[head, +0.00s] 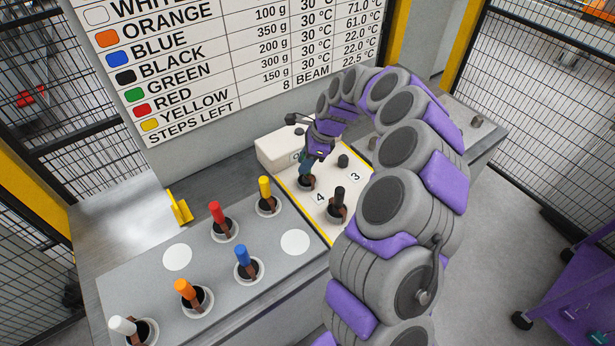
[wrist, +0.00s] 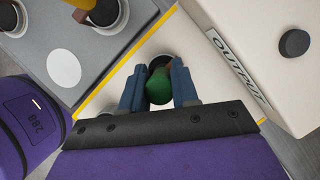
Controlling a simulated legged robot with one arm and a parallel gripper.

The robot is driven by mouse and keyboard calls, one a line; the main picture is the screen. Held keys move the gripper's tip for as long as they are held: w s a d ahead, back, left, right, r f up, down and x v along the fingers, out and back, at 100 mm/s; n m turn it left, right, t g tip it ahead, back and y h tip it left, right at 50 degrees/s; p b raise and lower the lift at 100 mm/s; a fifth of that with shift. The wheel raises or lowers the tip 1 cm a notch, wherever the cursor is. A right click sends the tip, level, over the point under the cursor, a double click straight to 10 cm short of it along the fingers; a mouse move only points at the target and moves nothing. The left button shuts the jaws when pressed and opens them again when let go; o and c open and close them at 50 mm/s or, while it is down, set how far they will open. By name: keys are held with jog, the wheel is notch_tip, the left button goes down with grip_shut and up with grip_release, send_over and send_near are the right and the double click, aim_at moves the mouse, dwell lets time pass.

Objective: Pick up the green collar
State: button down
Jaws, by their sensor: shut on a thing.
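The green collar (wrist: 158,88) shows in the wrist view between the two blue-grey fingers of my gripper (wrist: 157,80). The fingers are shut on it. A dark round socket lies just beyond the collar; I cannot tell whether the collar still sits in it or is clear of it. In the head view my gripper (head: 306,170) points down over a socket of the white panel (head: 318,212), near the label 4. The collar is hidden there by the fingers.
A black-topped piece (head: 339,197) stands in the neighbouring socket, close to my gripper. A white output box (head: 277,151) is behind it. The grey tray (head: 150,282) holds red (head: 215,211), yellow (head: 265,187), blue (head: 242,254), orange (head: 183,288) and white (head: 122,326) pieces.

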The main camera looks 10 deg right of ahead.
notch_tip(320, 180, up, 10)
jog(key=p, duration=0.3)
jog(key=shift+w+r, duration=0.1)
notch_tip(320, 180, up, 5)
jog(key=p, duration=0.3)
dwell(0.7)
dwell(0.9)
